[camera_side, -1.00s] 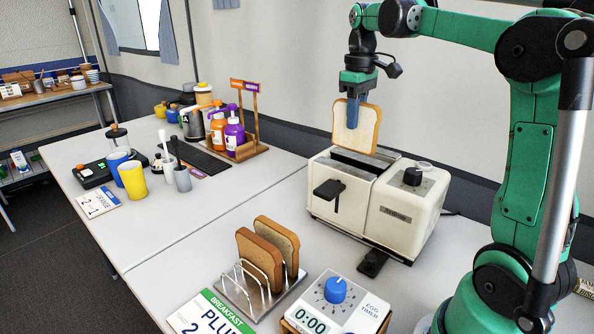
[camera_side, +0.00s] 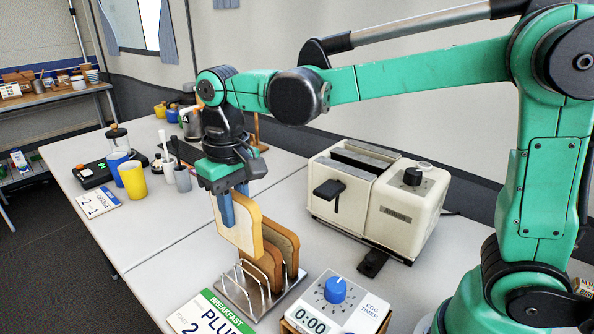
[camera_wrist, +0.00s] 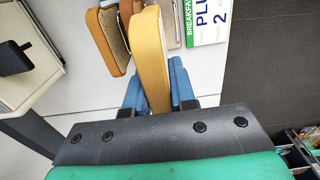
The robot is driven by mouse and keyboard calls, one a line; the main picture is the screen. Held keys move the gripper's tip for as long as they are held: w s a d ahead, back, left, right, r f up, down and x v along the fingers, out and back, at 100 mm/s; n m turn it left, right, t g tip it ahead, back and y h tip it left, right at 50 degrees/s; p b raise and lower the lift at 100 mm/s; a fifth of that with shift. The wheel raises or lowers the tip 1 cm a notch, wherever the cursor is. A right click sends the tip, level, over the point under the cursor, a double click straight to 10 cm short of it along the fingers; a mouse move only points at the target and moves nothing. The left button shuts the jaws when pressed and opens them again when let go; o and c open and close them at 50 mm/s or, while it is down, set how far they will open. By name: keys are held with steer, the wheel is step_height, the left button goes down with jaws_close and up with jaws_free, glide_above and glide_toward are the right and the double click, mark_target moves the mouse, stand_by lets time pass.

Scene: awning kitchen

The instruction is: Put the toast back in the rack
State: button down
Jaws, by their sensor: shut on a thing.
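My gripper (camera_side: 234,207) is shut on a slice of toast (camera_side: 243,236), pale-faced with a tan crust, and holds it upright. The held toast also shows between the blue fingers in the wrist view (camera_wrist: 151,60). In the side view it is above and in front of the metal toast rack (camera_side: 249,300), overlapping it in the picture. Two browner slices (camera_side: 285,247) stand in the rack, partly hidden behind the held toast. I cannot tell whether the held toast touches the rack.
The cream toaster (camera_side: 405,215) stands to the right, its slots looking empty. An egg timer (camera_side: 335,291) and a breakfast card (camera_side: 212,314) lie close to the rack. Cups (camera_side: 131,180) stand on the left table.

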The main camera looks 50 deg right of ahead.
steer(key=shift+s+a+f, duration=0.1)
steer(key=shift+a+f, duration=0.1)
steer(key=shift+f, duration=1.4)
steer(key=shift+s+a+f, duration=0.1)
steer(key=shift+a+f, duration=0.15)
steer(key=shift+f, duration=1.35)
steer(key=shift+s+a+f, duration=0.1)
steer(key=shift+a+f, duration=0.1)
steer(key=shift+f, duration=1.4)
steer(key=shift+c, duration=2.1)
jaws_free()
steer(key=shift+r, duration=0.15)
step_height(320, 180, up, 7)
